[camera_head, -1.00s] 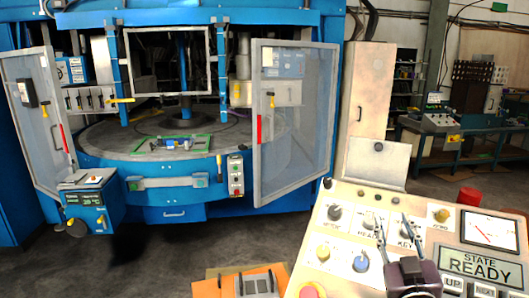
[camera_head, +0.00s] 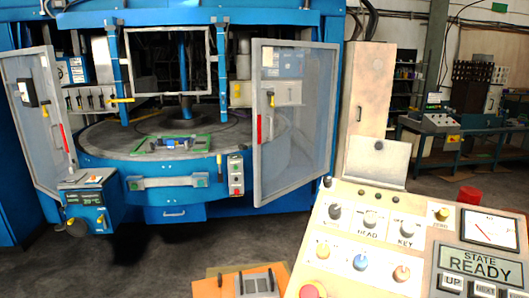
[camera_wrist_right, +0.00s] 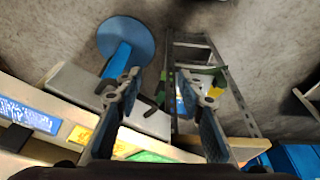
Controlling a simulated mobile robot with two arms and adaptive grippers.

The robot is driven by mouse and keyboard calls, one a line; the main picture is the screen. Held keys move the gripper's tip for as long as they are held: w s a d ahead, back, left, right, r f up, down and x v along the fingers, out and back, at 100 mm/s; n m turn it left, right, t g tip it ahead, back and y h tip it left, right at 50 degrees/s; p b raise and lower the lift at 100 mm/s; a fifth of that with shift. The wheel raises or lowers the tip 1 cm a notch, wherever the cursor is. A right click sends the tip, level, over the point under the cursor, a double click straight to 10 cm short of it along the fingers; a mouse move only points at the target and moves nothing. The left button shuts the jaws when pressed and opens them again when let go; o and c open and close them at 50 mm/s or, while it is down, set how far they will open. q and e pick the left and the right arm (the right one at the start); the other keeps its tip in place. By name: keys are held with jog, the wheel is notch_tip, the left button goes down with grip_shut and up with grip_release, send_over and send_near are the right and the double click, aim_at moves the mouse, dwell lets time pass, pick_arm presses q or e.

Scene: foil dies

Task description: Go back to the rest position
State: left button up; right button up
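The control panel (camera_head: 330,215) stands at the lower right of the head view, with several knobs, a dial gauge (camera_head: 490,230) and a display (camera_head: 478,264) reading STATE READY. No gripper shows in the head view. In the right wrist view my right gripper (camera_wrist_right: 157,88) is open, its two fingers apart. Nothing is held between them. My left gripper is in neither view.
A blue machine with a round table (camera_head: 110,139) stands at the back left; its clear doors (camera_head: 296,130) are open. An orange-topped stand (camera_head: 212,287) is at the bottom middle. The right wrist view shows a blue round disc (camera_wrist_right: 126,38) and a ladder-like metal frame (camera_wrist_right: 236,105).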

jog(key=s+f+g+b, duration=0.1)
jog(key=s+f+b, duration=0.1)
jog(key=f, duration=1.3)
jog(key=s+f+b, duration=0.1)
jog(key=f+b, duration=0.2)
jog(key=f, duration=1.3)
jog(key=s+d+f+g+b, duration=0.1)
jog(key=s+d+f+b, duration=0.2)
jog(key=s+f, duration=1.3)
notch_tip(320, 180, down, 2)
jog(key=shift+s+f+b, duration=0.15)
jog(key=shift+s+b, duration=0.1)
jog(key=shift+b, duration=0.3)
